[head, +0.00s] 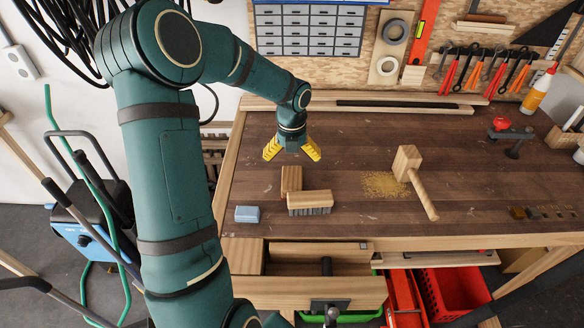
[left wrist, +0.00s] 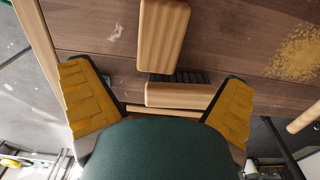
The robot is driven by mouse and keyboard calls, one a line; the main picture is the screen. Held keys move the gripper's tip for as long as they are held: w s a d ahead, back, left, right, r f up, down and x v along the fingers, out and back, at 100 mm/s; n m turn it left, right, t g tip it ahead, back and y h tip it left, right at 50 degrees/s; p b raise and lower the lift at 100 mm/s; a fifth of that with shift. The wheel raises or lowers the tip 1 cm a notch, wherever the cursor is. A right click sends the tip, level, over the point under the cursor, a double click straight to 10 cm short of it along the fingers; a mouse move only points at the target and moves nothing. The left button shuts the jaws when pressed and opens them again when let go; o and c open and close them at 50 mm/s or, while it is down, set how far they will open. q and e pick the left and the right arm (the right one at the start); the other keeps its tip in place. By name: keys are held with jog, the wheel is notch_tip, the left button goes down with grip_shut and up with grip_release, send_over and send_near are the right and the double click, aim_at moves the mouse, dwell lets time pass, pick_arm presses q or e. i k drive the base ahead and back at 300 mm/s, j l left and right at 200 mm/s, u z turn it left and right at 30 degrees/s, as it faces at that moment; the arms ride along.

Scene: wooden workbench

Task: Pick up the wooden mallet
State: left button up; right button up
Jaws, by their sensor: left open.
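The wooden mallet (head: 408,161) lies on the right half of the workbench, its block head toward the back and its handle (head: 424,194) slanting to the front right. My left gripper (head: 291,152) has yellow fingers spread open and empty. The open fingers (left wrist: 155,82) also show in the left wrist view. My right gripper is not in view.
A wooden block (head: 291,179) and a bristle brush (head: 309,199) lie in front of the left gripper. A blue block (head: 247,214) is near the left edge. Sawdust (head: 381,186) lies left of the mallet. An open drawer (head: 300,290) juts out in front.

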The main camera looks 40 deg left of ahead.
aim_at(408, 161)
jog(key=k+l, duration=0.75)
jog(key=l, duration=0.2)
